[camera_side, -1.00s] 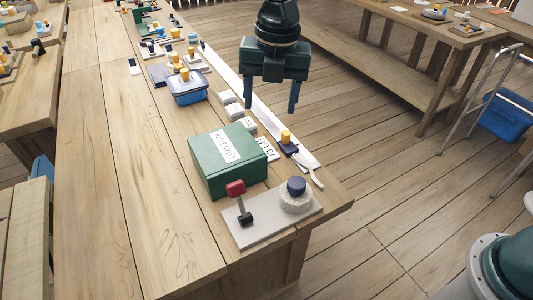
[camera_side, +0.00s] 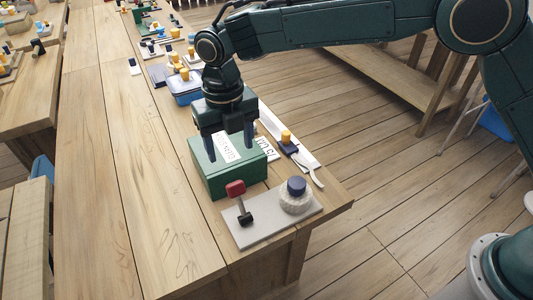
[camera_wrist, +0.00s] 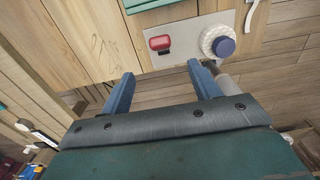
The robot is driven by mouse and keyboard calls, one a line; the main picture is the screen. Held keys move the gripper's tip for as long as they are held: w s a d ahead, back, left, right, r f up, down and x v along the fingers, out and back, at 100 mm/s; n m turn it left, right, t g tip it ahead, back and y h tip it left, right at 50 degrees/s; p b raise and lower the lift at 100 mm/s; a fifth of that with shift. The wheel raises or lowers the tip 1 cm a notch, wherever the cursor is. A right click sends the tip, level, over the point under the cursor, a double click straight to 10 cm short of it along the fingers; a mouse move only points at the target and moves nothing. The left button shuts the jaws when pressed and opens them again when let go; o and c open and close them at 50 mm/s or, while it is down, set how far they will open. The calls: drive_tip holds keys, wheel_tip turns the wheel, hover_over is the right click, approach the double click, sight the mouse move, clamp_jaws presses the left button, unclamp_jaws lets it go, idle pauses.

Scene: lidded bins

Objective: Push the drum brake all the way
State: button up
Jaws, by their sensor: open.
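A red-headed lever (camera_side: 236,189) on a dark foot stands upright beside a pale, rough round drum (camera_side: 296,202) with a blue knob on top. Both sit on a grey plate (camera_side: 262,230) at the near end of the bench. In the wrist view, the red lever head (camera_wrist: 159,43) and the drum (camera_wrist: 211,38) lie beyond the fingertips. My gripper (camera_side: 229,155) is open and empty. In the side view it is in front of or above the green box, behind the lever and apart from it. Its blue fingers also show in the wrist view (camera_wrist: 160,70).
The green box (camera_side: 205,180) with a white label stands just behind the plate. A dark block with a yellow knob (camera_side: 286,137) and a white strip lie to its right. A blue container (camera_side: 183,92) is farther back. The bench is clear left of the plate.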

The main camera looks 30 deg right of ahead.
sight(235, 184)
wheel_tip(235, 184, down, 13)
drive_tip(key=shift+r, duration=0.1)
idle(0.5)
drive_tip(key=c, duration=1)
